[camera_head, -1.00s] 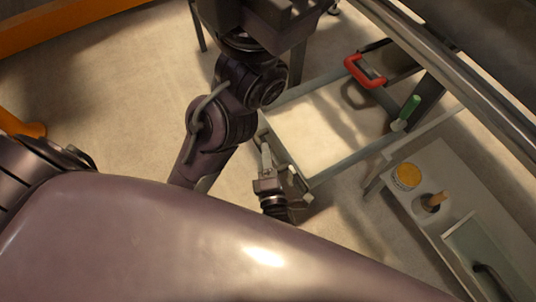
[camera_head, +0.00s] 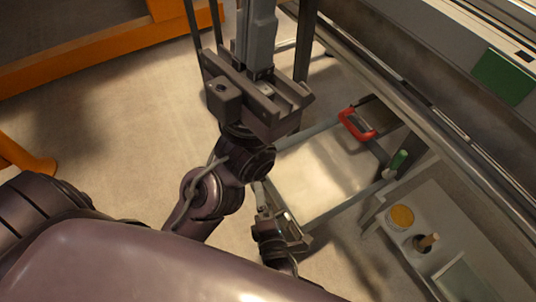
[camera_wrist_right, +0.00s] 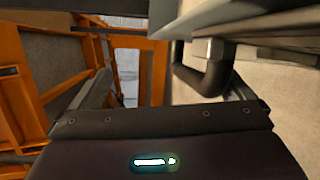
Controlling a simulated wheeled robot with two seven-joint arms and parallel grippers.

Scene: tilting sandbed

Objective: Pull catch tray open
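The catch tray (camera_head: 303,217) is a grey-rimmed, pale-floored frame low beneath the long sandbed structure, right of centre in the head view. My right gripper (camera_head: 281,212) is at its near left edge, with its fingers apart. In the right wrist view, a black bar handle (camera_wrist_right: 205,80) under a grey edge lies between the spread fingers, nearer the right one; contact is not clear. My left gripper (camera_head: 257,35) is higher up, above the floor, its grey fingers together and seemingly empty.
Orange framework (camera_head: 95,50) is at upper left. Floor between is clear.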

